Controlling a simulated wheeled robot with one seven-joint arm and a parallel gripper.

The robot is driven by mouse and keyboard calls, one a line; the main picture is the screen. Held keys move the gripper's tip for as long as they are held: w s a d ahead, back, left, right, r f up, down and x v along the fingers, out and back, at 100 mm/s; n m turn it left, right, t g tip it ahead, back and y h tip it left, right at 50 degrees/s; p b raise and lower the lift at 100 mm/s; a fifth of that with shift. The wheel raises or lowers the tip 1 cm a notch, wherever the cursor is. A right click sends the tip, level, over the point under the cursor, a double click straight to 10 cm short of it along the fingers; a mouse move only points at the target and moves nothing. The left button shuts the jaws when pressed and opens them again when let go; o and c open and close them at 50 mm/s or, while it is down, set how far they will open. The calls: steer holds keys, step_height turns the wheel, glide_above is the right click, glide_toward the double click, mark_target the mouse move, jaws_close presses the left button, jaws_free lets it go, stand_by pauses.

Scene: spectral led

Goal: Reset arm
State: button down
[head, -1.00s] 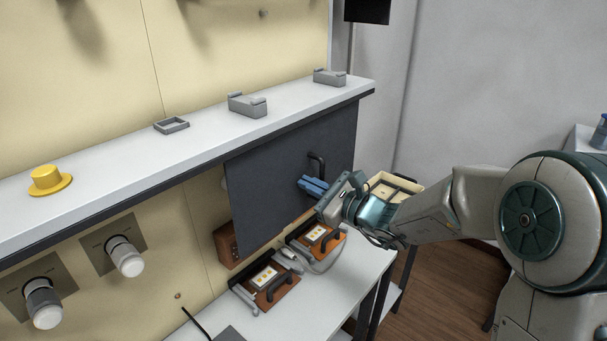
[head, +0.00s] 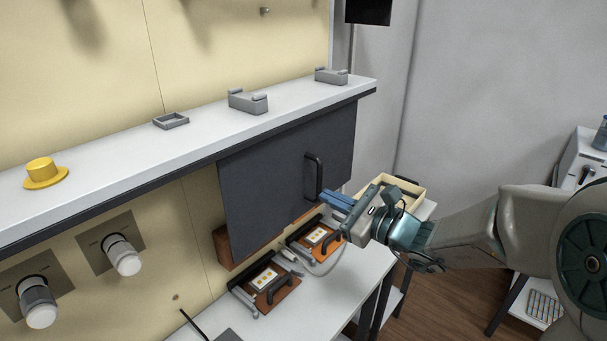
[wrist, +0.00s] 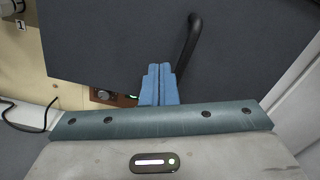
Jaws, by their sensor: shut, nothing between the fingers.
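My gripper (head: 339,203) is at the right of the head view, its blue fingers together and empty. It is in front of the dark grey cabinet panel (head: 270,180), just right of and below the panel's black handle (head: 313,177). In the wrist view the blue fingers (wrist: 159,84) are pressed side by side, and the black handle (wrist: 190,45) shows beyond them to the right. The fingers look apart from the handle.
A white shelf (head: 205,135) with a yellow hat-shaped object (head: 43,173) runs above the panel. A cream divided box (head: 408,183) stands behind my gripper.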

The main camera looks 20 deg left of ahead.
steer(key=shift+s+d, duration=0.2)
steer(key=shift+d, duration=0.25)
steer(key=s+d+f+n+g+h, duration=0.3)
steer(key=s+d+n+h, duration=0.1)
steer(key=s+n, duration=0.25)
steer(key=s+d+f+n+g+h, duration=0.3)
steer(key=s+d+n, duration=0.15)
steer(key=s, duration=0.35)
steer(key=s+d+f+n+t+h, duration=0.1)
steer(key=s+d+n+h, duration=0.1)
steer(key=d, duration=0.7)
steer(key=s+d+f+n+t+h, duration=0.1)
steer(key=s+d+n+h, duration=0.1)
steer(key=d+n+h, duration=0.3)
steer(key=d+h, duration=0.2)
steer(key=d, duration=0.1)
steer(key=shift+s+d+f+h, duration=0.2)
steer(key=shift+s+d+h, duration=0.1)
steer(key=shift+s+d, duration=0.1)
